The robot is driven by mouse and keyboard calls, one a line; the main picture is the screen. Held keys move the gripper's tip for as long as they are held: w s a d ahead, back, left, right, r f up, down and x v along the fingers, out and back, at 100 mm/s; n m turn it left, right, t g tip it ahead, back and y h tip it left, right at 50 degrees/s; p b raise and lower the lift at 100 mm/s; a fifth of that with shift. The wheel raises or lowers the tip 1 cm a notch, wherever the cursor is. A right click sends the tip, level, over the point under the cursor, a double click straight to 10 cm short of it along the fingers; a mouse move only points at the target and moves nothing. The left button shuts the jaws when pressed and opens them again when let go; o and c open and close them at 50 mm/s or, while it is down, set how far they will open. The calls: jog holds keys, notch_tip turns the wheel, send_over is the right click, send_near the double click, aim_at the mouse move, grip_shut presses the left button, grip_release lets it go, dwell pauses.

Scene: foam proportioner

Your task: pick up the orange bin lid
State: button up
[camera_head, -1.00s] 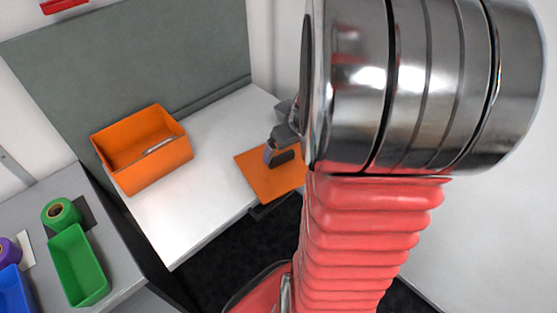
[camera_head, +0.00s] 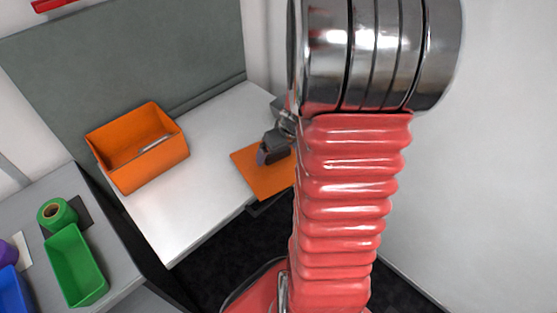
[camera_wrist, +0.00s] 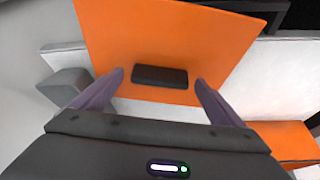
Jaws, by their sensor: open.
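The orange bin lid (camera_head: 262,174) lies flat at the right end of the white worktop, partly hidden by my arm in the head view. In the wrist view the lid (camera_wrist: 170,35) fills the upper middle, with a dark block-shaped handle (camera_wrist: 160,76) on it. My gripper (camera_wrist: 160,82) is open, its two purple-grey fingers apart on either side of the handle. I cannot tell whether the fingers touch the lid. In the head view my gripper (camera_head: 268,152) is over the lid, mostly covering the handle.
An open orange bin (camera_head: 140,150) with a slim grey item inside stands left on the white worktop (camera_head: 195,200). A grey side table holds a green bin (camera_head: 76,265), a green roll (camera_head: 57,214) and a blue bin (camera_head: 14,290). A grey panel (camera_head: 120,55) stands behind.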

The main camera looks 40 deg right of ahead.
jog(key=shift+c, duration=0.2)
jog(key=c, duration=1.5)
